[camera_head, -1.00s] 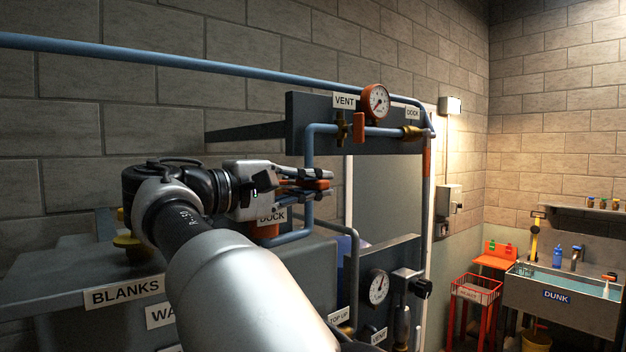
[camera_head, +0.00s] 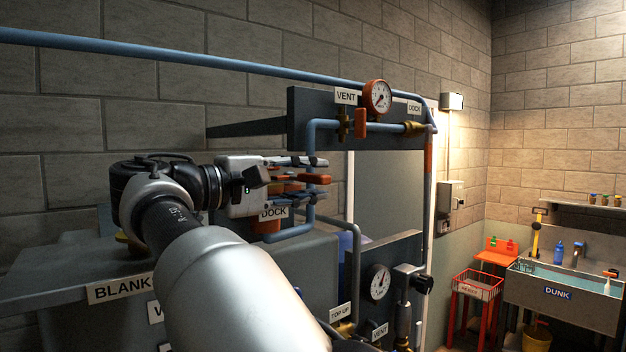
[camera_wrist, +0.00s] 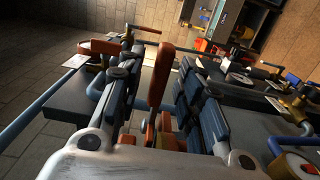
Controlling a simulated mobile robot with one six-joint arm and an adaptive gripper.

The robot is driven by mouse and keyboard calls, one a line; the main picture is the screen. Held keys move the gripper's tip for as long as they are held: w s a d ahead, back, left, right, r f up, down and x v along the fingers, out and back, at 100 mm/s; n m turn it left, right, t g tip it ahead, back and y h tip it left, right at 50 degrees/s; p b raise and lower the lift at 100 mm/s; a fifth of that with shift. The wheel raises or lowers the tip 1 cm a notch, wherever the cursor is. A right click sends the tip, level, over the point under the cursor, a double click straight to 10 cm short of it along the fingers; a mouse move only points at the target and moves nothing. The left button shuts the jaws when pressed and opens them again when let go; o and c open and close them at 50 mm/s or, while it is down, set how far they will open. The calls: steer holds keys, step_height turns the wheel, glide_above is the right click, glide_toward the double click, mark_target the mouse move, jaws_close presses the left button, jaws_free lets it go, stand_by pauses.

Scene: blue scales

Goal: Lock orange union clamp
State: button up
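An orange lever-shaped handle, which looks like part of the union clamp, shows in the wrist view (camera_wrist: 160,75) between the fingers. In the head view its orange end (camera_head: 316,178) sticks out past the fingers. More orange clamp parts (camera_wrist: 165,125) lie lower between the fingers in the wrist view. My gripper (camera_head: 318,178) is open, with one finger above the handle and one below it in the head view. In the wrist view (camera_wrist: 158,90) there is a gap on each side of the handle. The clamp body is mostly hidden by my gripper.
Blue pipes (camera_head: 310,150) run beside and above my gripper. A grey panel (camera_head: 340,104) carries a red gauge (camera_head: 377,97), a hanging orange handle (camera_head: 360,123) and a brass fitting (camera_head: 414,128).

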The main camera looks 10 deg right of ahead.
steer(key=v, duration=1)
steer(key=shift+a, duration=0.25)
steer(key=shift+s+d, duration=0.1)
steer(key=s+d+f+n+g+y, duration=0.1)
steer(key=s+d+f+y, duration=0.1)
steer(key=d+f+y, duration=0.35)
steer(key=s+d+f+n+y, duration=0.1)
steer(key=s+d+f+y, duration=0.15)
steer(key=d+f, duration=0.55)
steer(key=s+f+m+y+b, duration=0.2)
steer(key=s+f, duration=0.5)
steer(key=f, duration=0.3)
steer(key=s+a+f+m+g+y+b, duration=0.1)
steer(key=s+f+m+y+b, duration=0.1)
steer(key=s+f, duration=0.6)
steer(key=s+f+m+g+y+b, duration=0.1)
steer(key=s+f+m+y+b, duration=0.1)
steer(key=s+f, duration=0.6)
step_height(320, 180, down, 6)
steer(key=shift+a+r+m+y, duration=0.1)
steer(key=shift+a+m+y, duration=0.3)
steer(key=shift+y, duration=0.8)
